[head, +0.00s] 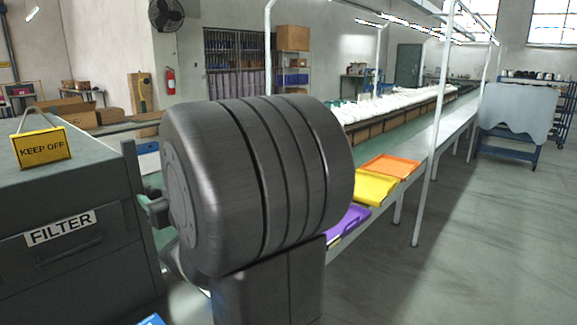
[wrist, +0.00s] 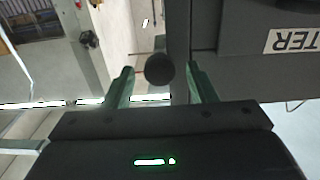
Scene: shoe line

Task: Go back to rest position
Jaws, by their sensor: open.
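My gripper (wrist: 160,70) shows in the wrist view with its two greenish fingers spread apart. A dark round knob (wrist: 159,70) appears between the fingertips; I cannot tell its depth or whether anything touches it. The grey filter cabinet (wrist: 235,65) stands just beyond the right finger, its label upside down in this view. In the head view my own dark arm links fill the middle and hide most of the gripper. The same cabinet (head: 75,275) is at the left there.
A yellow KEEP OFF sign (head: 41,149) stands on the cabinet. Purple (head: 347,222), yellow (head: 374,189) and orange (head: 391,166) trays lie along the line behind my arm. A white post (head: 433,150) rises beside them. The floor (head: 480,255) at the right is clear.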

